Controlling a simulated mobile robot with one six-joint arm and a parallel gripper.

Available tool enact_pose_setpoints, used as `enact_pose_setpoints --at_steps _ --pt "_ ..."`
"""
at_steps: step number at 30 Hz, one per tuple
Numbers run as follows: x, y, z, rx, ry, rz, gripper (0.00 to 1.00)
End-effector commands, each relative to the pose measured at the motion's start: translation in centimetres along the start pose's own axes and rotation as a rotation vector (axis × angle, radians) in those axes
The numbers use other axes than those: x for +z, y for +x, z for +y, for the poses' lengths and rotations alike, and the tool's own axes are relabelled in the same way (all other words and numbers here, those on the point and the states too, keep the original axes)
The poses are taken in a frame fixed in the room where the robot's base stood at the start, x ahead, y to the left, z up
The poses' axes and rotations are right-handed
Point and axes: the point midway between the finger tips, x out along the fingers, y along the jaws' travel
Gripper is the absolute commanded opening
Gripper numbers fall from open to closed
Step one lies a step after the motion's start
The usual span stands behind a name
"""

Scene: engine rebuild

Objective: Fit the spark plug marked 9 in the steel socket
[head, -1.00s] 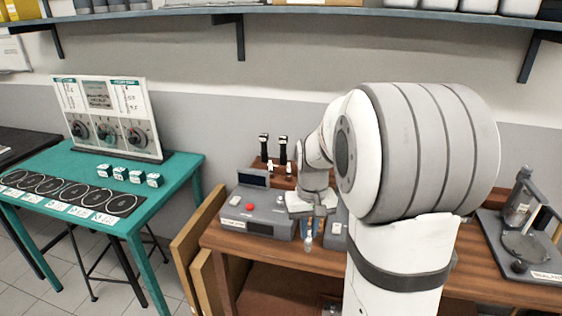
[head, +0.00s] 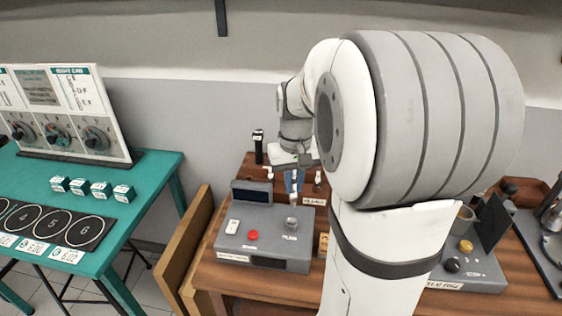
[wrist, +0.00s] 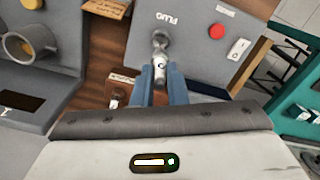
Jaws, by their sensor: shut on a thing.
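My gripper (head: 293,180) is shut on a small pale spark plug (head: 295,197). In the wrist view the blue fingers (wrist: 160,82) grip the plug (wrist: 159,70) between their tips; a dark mark shows on it but is too small to read. The steel socket (head: 291,223) stands on the right of a grey tester box (head: 262,249). It also shows in the wrist view (wrist: 159,41), beside the word PLUG. The plug lines up closely with the socket there. In the head view a small gap shows between them; I cannot tell whether they touch.
The box has a red button (head: 253,235), a white switch (head: 234,225) and a raised dark screen (head: 252,193). A wooden rack with a black-topped item (head: 258,147) stands behind. Another grey device (head: 467,268) is at right. A teal table (head: 160,182) is at left.

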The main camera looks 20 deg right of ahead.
Motion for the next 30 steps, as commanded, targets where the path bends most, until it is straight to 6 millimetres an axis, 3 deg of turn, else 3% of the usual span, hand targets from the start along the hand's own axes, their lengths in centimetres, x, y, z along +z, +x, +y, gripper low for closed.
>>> enact_pose_setpoints --at_steps 8,21,30 --pt "0.0 0.9 0.2 0.000 0.006 0.000 0.00" --pt "0.0 4.7 0.2 0.000 0.007 -0.001 0.00" --pt "0.0 4.8 0.2 0.000 0.007 0.000 0.00"
